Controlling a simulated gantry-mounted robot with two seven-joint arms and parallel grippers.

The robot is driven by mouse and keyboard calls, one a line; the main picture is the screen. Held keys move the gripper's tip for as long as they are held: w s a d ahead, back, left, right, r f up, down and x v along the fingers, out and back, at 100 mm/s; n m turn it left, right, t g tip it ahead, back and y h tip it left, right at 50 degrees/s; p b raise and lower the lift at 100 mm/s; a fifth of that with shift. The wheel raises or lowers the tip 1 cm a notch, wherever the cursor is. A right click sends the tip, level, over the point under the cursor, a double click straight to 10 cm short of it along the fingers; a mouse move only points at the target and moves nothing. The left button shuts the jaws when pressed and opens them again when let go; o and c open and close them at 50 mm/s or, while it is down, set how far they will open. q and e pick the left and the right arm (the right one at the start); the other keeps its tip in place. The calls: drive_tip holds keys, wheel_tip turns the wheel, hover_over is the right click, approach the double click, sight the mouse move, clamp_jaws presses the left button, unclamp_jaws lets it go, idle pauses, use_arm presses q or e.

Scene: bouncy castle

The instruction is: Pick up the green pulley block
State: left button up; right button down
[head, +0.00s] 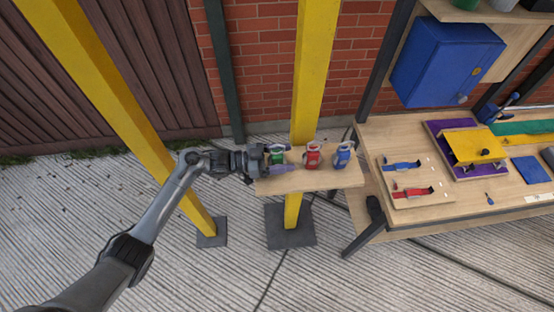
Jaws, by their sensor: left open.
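The green pulley block (277,154) stands at the left end of a small wooden shelf (325,181) by a yellow post. A red pulley block (312,156) and a blue pulley block (342,155) stand to its right on the same shelf. My left gripper (277,160) is open at the left end of the shelf, with its fingers around or right beside the green block. The gripper partly hides the green block, and I cannot tell whether the fingers touch it. My right gripper is not in view.
A yellow post (312,80) rises behind the shelf, and a slanted yellow post (125,110) stands left. A wooden workbench (440,222) with tools and a purple tray is at the right, below a blue cabinet (446,62). The paved floor (190,285) in front is clear.

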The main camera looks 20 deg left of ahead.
use_arm(q)
clamp_jaws()
drive_tip(key=shift+r, duration=0.2)
